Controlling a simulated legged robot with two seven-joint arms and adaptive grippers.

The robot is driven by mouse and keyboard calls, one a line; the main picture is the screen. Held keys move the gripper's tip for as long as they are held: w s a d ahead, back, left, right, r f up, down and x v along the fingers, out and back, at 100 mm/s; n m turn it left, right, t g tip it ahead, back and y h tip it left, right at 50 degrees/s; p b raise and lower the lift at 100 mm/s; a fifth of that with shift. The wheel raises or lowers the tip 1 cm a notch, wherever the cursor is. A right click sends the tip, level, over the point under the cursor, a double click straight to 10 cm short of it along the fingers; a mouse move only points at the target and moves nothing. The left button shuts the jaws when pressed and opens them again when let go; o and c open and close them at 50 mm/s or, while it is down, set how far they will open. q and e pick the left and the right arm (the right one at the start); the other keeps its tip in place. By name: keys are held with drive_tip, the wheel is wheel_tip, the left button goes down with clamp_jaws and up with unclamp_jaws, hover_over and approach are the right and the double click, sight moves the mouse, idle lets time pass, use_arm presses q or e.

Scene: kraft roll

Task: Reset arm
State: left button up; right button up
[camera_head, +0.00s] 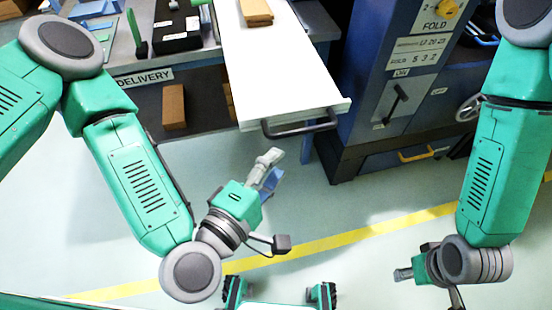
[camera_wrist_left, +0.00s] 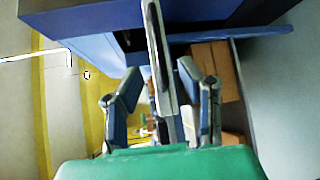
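My left gripper (camera_head: 273,168) hangs in front of the pulled-out white drawer (camera_head: 275,70), just below its dark handle (camera_head: 300,125) in the head view. In the left wrist view its two fingers (camera_wrist_left: 162,98) stand apart with a gap between them. A grey bar (camera_wrist_left: 160,60), probably the drawer handle, lines up with that gap; I cannot tell its distance. I see nothing held. My right gripper (camera_head: 404,274) is at the lower right, over the floor and mostly hidden by its own wrist. Its fingers are too small to read.
A brown packet (camera_head: 256,12) lies on the drawer. A blue machine cabinet (camera_head: 385,90) with a yellow handle (camera_head: 416,154) stands at right. A bench with a DELIVERY label (camera_head: 144,78) is at left, a brown box (camera_head: 174,106) on its lower shelf. Open floor (camera_head: 345,210) lies between my arms.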

use_arm(q)
drive_tip(key=s+a+f+m+g+y, duration=0.1)
drive_tip(key=s+a+f+m+g, duration=0.4)
drive_tip(key=f, duration=0.3)
drive_tip(key=s+a+f+m+g+y, duration=0.1)
drive_tip(key=s+a+f+m+g, duration=0.25)
drive_tip(key=f+m, duration=0.35)
drive_tip(key=s+a+f+m+g+y, duration=0.1)
drive_tip(key=s+a+f+g+y, duration=0.1)
drive_tip(key=a, duration=0.6)
drive_tip(key=s+a+f+m+g+y, duration=0.1)
drive_tip(key=s+a+f+g+y, duration=0.1)
drive_tip(key=a, duration=0.7)
drive_tip(key=shift+s+f+m+g+y, duration=0.15)
drive_tip(key=shift+f+m+g+y, duration=0.3)
drive_tip(key=shift+g+y, duration=0.3)
